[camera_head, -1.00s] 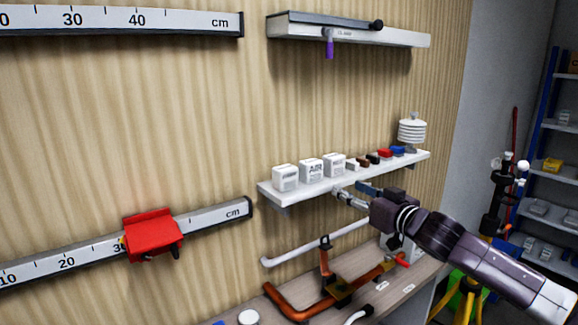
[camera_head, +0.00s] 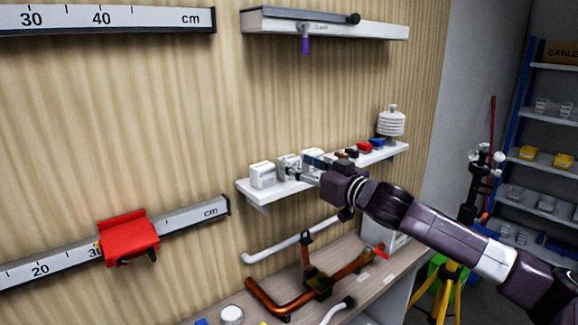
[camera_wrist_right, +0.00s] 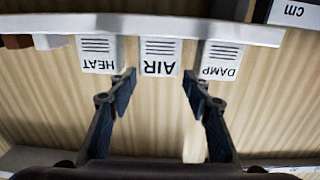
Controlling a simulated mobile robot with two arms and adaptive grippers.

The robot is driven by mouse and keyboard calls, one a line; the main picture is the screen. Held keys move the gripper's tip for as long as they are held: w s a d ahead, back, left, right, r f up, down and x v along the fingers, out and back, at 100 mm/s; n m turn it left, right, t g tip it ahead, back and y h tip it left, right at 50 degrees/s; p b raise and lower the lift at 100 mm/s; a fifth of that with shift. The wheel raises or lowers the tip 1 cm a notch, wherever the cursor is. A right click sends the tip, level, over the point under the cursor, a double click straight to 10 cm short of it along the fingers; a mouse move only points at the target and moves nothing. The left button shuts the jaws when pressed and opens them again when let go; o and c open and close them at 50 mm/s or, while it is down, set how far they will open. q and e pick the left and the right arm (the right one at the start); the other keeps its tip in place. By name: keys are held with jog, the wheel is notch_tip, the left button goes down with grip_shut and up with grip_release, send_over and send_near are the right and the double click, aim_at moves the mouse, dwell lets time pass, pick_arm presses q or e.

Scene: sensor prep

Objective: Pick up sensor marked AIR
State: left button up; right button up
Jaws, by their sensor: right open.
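The AIR sensor is a small white box (camera_wrist_right: 160,57), its label upside down in the right wrist view. It stands between the HEAT box (camera_wrist_right: 99,54) and the DAMP box (camera_wrist_right: 219,60) on a white wall shelf (camera_wrist_right: 270,37). My right gripper (camera_wrist_right: 160,86) is open and empty, its fingertips to either side of the AIR box's front. I cannot tell whether they touch any box. In the head view the AIR box (camera_head: 288,163) is partly hidden by my right gripper (camera_head: 301,173). My left gripper is not in view.
Small dark, red and blue blocks (camera_head: 364,147) and a white ribbed sensor (camera_head: 391,122) stand farther along the shelf. Copper pipes (camera_head: 285,302) rest on the bench below. A red slider (camera_head: 128,238) sits on the lower ruler (camera_head: 190,217). Another shelf (camera_head: 330,27) hangs above.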

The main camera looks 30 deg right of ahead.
aim_at(294, 160)
jog(key=shift+w+r+p, duration=0.25)
jog(key=shift+w+p, duration=0.05)
jog(key=shift+p, duration=0.05)
jog(key=w+p, duration=0.3)
jog(key=shift+w+f, duration=0.15)
jog(key=shift+w, duration=0.2)
jog(key=shift+w+a+f, duration=0.1)
jog(key=shift+w+f, duration=0.05)
jog(key=shift+w, duration=0.25)
jog(key=c, duration=0.9)
jog(key=shift+o, duration=0.2)
